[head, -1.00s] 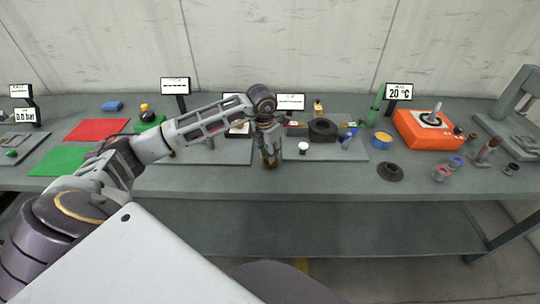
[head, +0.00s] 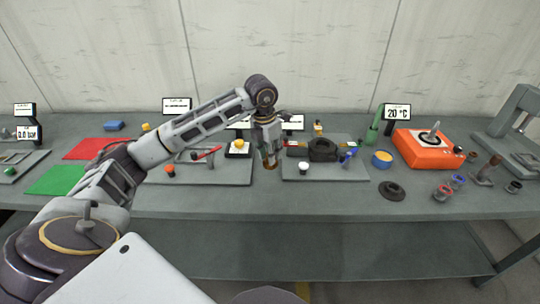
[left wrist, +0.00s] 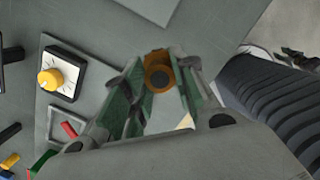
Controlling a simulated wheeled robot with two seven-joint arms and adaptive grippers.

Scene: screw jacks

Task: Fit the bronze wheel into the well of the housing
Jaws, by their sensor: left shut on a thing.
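My left gripper (head: 270,160) is shut on the bronze wheel and holds it pointing down, by the left edge of the right-hand grey plate. In the left wrist view the wheel (left wrist: 157,72) is an orange-brown ring with a dark hole, between the fingertips (left wrist: 160,75). In the head view the wheel is small and mostly covered by the fingers. A dark round body (head: 323,149) on that plate looks like the housing; it stands to the right of the gripper, apart from it. Its well cannot be made out. My right gripper is not in view.
The right-hand plate (head: 330,172) also bears a small white-topped part (head: 304,167) and a blue part (head: 350,150). The table's front strip is mostly clear.

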